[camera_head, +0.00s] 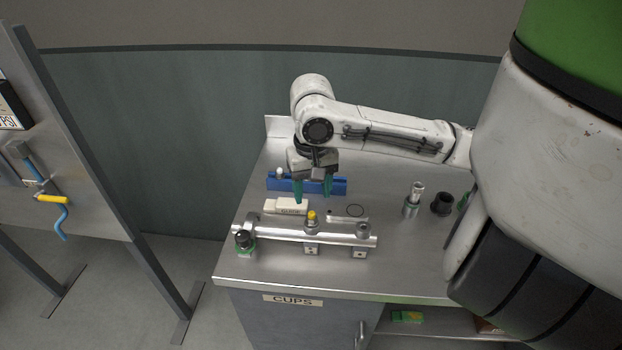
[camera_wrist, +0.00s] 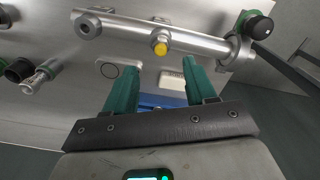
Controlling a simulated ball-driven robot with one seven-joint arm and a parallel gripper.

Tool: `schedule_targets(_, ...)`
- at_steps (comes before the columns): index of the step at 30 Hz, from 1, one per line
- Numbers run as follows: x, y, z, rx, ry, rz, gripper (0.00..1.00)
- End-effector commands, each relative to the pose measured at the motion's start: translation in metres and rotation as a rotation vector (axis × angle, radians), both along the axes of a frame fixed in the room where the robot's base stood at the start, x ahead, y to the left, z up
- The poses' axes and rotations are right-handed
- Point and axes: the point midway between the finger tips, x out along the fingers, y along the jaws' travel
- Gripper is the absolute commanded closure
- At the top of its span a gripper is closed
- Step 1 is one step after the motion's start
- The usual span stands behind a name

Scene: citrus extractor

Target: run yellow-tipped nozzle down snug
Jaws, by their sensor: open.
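The yellow-tipped nozzle (camera_head: 311,217) stands upright at the middle port of the metal pipe (camera_head: 275,232). In the wrist view its yellow tip (camera_wrist: 160,48) and metal collar show against the pipe (camera_wrist: 125,29). How far it is seated cannot be told. My gripper (camera_head: 313,196) is open and empty, its green fingers pointing down behind the pipe. In the wrist view the nozzle lies just beyond the gap between the fingertips (camera_wrist: 160,66), apart from both.
A white block labelled GUIDE (camera_head: 291,208) and a blue rack (camera_head: 340,185) sit behind the pipe. A black-knobbed green valve (camera_head: 244,240) is at the pipe's left end. A metal fitting (camera_head: 413,198) and black cap (camera_head: 441,204) stand at right. The counter's front strip is clear.

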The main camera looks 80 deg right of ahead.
Motion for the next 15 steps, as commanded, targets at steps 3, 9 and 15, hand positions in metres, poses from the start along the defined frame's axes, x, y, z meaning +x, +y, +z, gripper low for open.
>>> schedule_targets(3, 0.000, 0.000, -0.022, 0.002, 0.002, -0.001, 0.44)
schedule_targets(9, 0.000, 0.000, -0.054, 0.000, 0.001, 0.000, 0.44)
schedule_targets(15, 0.001, 0.000, -0.073, 0.000, -0.001, 0.001, 0.44)
